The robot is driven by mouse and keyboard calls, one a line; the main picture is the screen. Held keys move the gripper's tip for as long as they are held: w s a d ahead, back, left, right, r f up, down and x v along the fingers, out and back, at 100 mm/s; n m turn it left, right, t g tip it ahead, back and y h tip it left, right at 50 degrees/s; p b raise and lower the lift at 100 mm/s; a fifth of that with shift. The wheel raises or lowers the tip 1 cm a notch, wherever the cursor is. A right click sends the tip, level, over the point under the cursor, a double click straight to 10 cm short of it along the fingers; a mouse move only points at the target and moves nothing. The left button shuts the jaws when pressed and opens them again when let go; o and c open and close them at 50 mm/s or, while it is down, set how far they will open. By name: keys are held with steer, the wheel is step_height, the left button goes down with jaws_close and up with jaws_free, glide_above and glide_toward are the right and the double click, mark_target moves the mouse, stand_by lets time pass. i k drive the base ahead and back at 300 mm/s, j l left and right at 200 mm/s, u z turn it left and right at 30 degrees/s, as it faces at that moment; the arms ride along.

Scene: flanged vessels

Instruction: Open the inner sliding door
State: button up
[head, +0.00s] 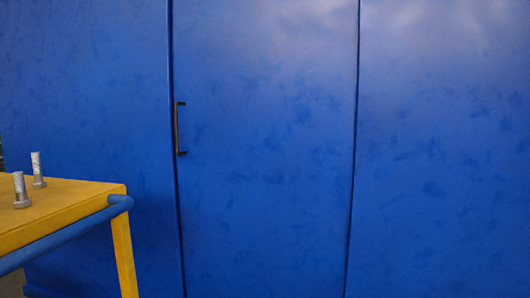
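A large blue door panel (265,190) fills the middle of the head view, with a dark vertical seam along its left and right edges. A black upright bar handle (177,128) sits near the panel's left edge. The panel looks closed, roughly level with the blue panels on both sides. My gripper is not in view.
A yellow table (75,205) with a blue rail (65,240) along its edge stands at the lower left. Two grey bolts (38,170) stand upright on it. Blue panels continue at the left (85,90) and right (445,150). Nothing blocks the view of the middle panel.

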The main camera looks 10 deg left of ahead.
mark_target(265, 92)
steer(key=u, duration=0.95)
steer(key=i+u, duration=0.25)
steer(key=u, duration=0.15)
steer(key=i+l+u, duration=0.2)
steer(key=u, duration=0.25)
steer(key=i+l+u, duration=0.25)
steer(key=u, duration=0.15)
steer(key=i+l+u, duration=0.15)
steer(key=u, duration=0.3)
steer(key=l, duration=0.1)
